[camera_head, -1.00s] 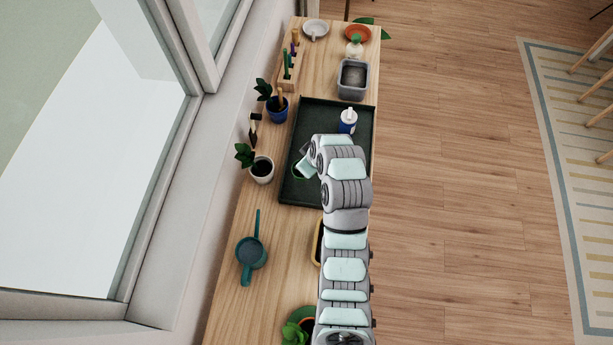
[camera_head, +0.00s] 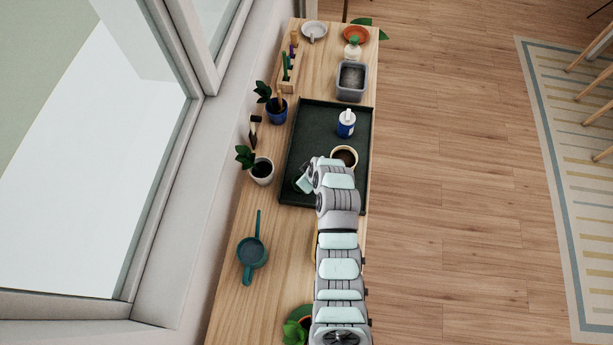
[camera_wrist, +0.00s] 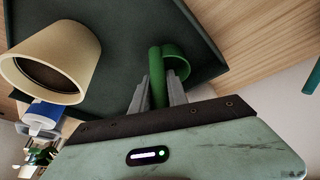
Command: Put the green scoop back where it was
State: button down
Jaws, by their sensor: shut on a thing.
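In the wrist view, my gripper (camera_wrist: 157,93) is shut on the green scoop (camera_wrist: 176,62). The scoop shows a straight handle between the grey fingers and a curved green bowl beside it. It is over or on the dark tray (camera_wrist: 120,15), near the tray's edge; I cannot tell whether it touches the tray. In the head view, my gripper is at the near left part of the dark tray (camera_head: 318,130), with the fingers and the scoop mostly hidden by my arm.
A cream pot of soil (camera_head: 344,155) and a blue-and-white bottle (camera_head: 346,124) stand on the tray. A potted plant (camera_head: 262,170) is left of it. A teal pan-like vessel (camera_head: 251,252) lies on the wooden bench, with bare wood around it. A grey bin (camera_head: 352,82) stands beyond the tray.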

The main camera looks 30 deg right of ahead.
jog(key=shift+f, duration=0.15)
jog(key=shift+f, duration=0.15)
jog(key=c, duration=1.3)
grip_release()
jog(key=shift+r, duration=0.3)
jog(key=b+v, duration=0.2)
jog(key=v, duration=1)
jog(key=shift+w, duration=0.1)
